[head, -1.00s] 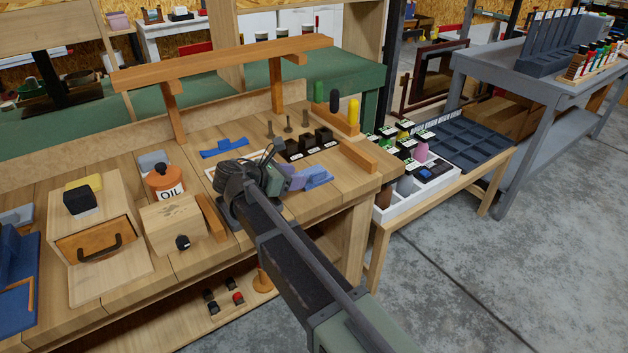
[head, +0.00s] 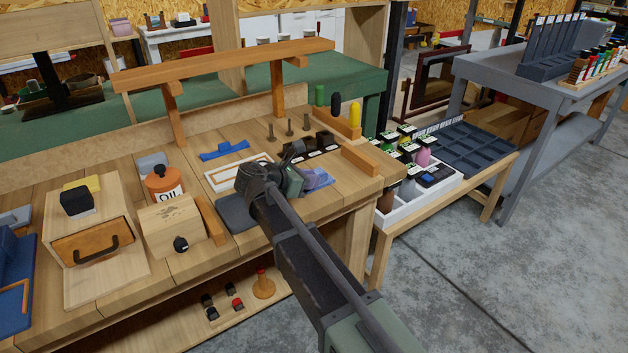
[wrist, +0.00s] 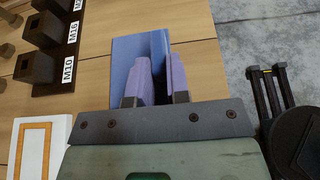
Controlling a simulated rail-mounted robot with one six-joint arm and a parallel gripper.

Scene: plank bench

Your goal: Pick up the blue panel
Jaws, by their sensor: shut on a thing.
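The blue panel (wrist: 128,60) is a flat lavender-blue piece with an upright rib along it, seen ahead of my gripper in the wrist view. My gripper (wrist: 160,65) has its two purple fingers on either side of that rib, shut on it. In the head view the panel (head: 319,178) lies low at the right part of the plank bench, partly hidden behind my gripper (head: 306,179). I cannot tell whether it touches the bench top.
Black labelled blocks (wrist: 45,65) stand left of the panel in the wrist view. A white tray with an orange frame (wrist: 38,145) lies nearer. A darker blue piece (head: 225,149) lies farther back. A wooden block (head: 360,161) sits near the bench's right edge.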

